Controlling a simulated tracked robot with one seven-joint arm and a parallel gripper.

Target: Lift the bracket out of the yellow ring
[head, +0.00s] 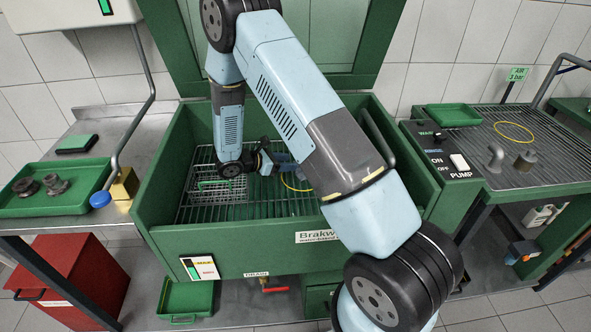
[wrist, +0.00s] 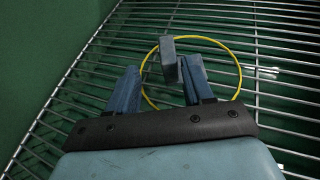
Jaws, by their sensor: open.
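The yellow ring (wrist: 239,70) lies on the wire rack of the green wash basin. Part of it also shows in the head view (head: 290,187), beyond my arm. A small grey block-like piece, which looks like the bracket (wrist: 168,52), stands inside the ring's outline in the wrist view. My gripper (wrist: 158,72) is open, its two blue fingers apart. The bracket is close to the tip of the right finger; I cannot tell whether they touch. In the head view my gripper (head: 282,162) is low in the basin, and I cannot make out the bracket there.
The basin's green walls (head: 165,185) surround the rack (head: 260,208). A wire basket (head: 217,190) sits at its left. On the right drainboard (head: 540,178) lie another yellow ring (head: 514,124) and grey parts. A green tray (head: 85,200) with dark parts stands left.

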